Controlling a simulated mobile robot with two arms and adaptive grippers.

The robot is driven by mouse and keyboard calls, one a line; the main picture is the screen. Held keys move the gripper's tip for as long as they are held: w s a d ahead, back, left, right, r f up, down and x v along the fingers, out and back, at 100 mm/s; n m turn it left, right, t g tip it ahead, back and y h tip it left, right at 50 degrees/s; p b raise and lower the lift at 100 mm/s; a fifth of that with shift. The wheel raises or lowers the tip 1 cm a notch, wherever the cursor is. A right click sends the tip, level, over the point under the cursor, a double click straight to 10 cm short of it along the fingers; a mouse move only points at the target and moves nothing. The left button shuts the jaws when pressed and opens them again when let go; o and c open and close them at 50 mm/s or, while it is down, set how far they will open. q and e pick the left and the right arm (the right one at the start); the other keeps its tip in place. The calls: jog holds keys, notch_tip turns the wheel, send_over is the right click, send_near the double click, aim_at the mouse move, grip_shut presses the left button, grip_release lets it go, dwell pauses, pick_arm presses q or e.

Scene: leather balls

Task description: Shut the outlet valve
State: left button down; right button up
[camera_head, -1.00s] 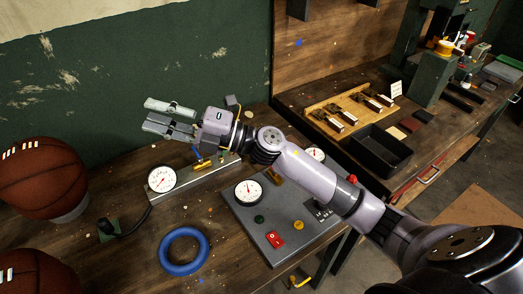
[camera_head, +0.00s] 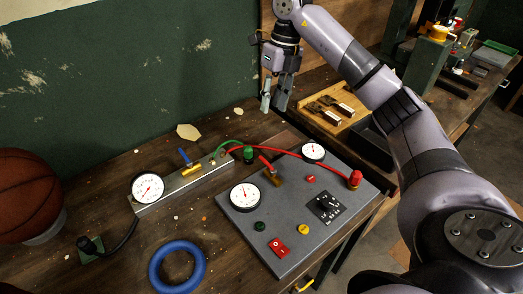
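A brass valve with a blue lever (camera_head: 187,160) sits on a grey metal bar behind the control panel. A second brass valve with a red lever (camera_head: 269,169) sits at the panel's back edge. No readable label shows which is the outlet valve. Both levers stand slanted up from their bodies. My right gripper (camera_head: 274,104) hangs fingers-down behind and above the panel, near the wooden tool board. A gap shows between its fingers, with nothing held. It is apart from both valves. My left gripper is not in view.
The grey panel (camera_head: 290,240) carries gauges, buttons and a red switch (camera_head: 278,247). A red hose (camera_head: 315,156) arches over its back to a red fitting. A blue ring (camera_head: 177,267) and a basketball (camera_head: 28,196) lie at the left.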

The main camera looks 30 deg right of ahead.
aim_at(267, 164)
jog(key=a+f+p, duration=0.1)
jog(key=f, duration=0.4)
jog(key=a+f, duration=0.1)
jog(key=f, duration=0.4)
jog(key=a+f+p, duration=0.1)
jog(key=f, duration=0.4)
jog(key=shift+a+f+p, duration=0.1)
jog(key=shift+f+p, duration=0.25)
jog(key=shift+f, duration=0.05)
jog(key=shift+c, duration=0.5)
grip_shut()
